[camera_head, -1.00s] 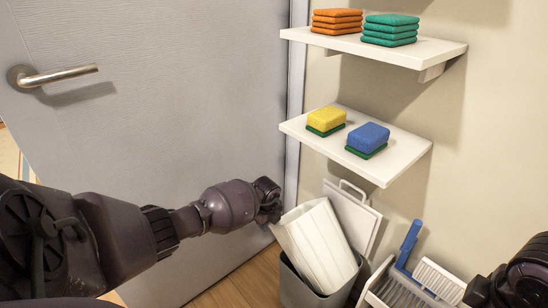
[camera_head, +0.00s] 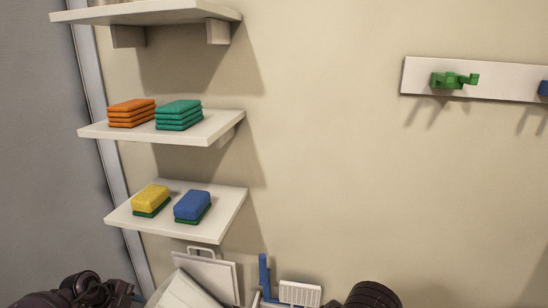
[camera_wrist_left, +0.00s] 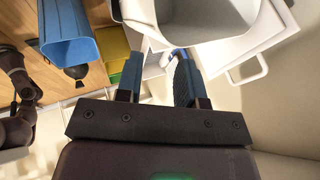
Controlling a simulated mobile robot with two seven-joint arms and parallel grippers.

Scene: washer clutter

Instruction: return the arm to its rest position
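My left arm (camera_head: 80,292) shows only at the bottom left edge of the head view, low beside the wall shelves. In the left wrist view my left gripper (camera_wrist_left: 158,78) has its two blue-lined fingers apart, with nothing seen held between them. A pale bin (camera_wrist_left: 192,22) lies just beyond the fingertips; whether they touch it I cannot tell. A dark part of my right arm (camera_head: 370,296) shows at the bottom of the head view; its gripper is out of view.
Sponges stand on the lower shelf (camera_head: 222,222) and stacked pads on the shelf above (camera_head: 215,127). A rack (camera_head: 300,293) and white panels (camera_head: 212,275) stand below. A hook rail (camera_head: 510,84) is at right. A blue bin (camera_wrist_left: 70,35) appears in the wrist view.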

